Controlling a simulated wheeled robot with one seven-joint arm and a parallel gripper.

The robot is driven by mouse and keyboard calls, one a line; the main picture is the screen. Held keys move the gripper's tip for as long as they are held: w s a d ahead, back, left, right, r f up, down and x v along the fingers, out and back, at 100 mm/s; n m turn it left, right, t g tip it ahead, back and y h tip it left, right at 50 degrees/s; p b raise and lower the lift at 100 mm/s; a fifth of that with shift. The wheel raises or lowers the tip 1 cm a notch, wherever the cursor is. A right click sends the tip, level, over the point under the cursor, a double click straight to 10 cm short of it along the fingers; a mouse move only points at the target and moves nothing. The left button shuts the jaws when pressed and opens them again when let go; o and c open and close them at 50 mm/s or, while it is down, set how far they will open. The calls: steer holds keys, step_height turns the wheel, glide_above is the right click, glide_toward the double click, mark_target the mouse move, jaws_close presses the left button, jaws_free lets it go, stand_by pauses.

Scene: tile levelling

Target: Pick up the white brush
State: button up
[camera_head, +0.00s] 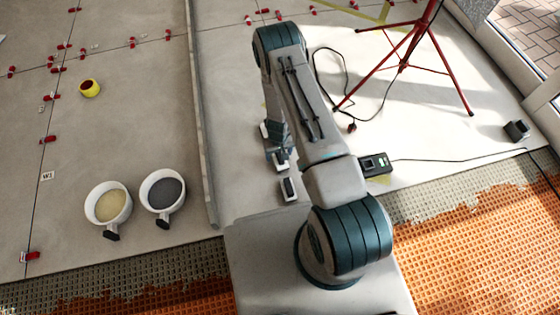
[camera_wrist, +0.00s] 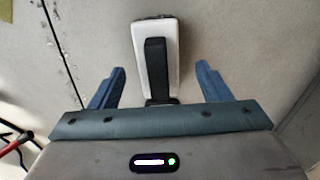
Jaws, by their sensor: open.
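The white brush (camera_wrist: 171,40) is a pale block with a black strap-like handle along its middle. In the wrist view it lies on the grey floor, between and beyond my fingertips. My gripper (camera_wrist: 160,68) is open, with one blue finger on each side of the brush and a visible gap to each. In the head view the brush (camera_head: 289,189) shows as a small white and dark piece just below my gripper (camera_head: 278,157), which is partly hidden by my arm. The height of the fingers above the floor is hard to tell.
Two white buckets (camera_head: 107,204) (camera_head: 162,193) stand at the lower left, and a yellow roll (camera_head: 90,88) lies farther back. A red tripod (camera_head: 403,65) stands at the upper right. A dark device (camera_head: 375,165) with a cable lies right of my arm. Red clips line the tile joints.

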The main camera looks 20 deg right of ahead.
mark_target(280, 157)
step_height(280, 157, down, 4)
steer(key=shift+d+r+b, duration=0.1)
steer(key=shift+b, duration=0.7)
steer(key=shift+r, duration=0.1)
steer(key=c, duration=1.2)
steer(key=shift+r, duration=0.1)
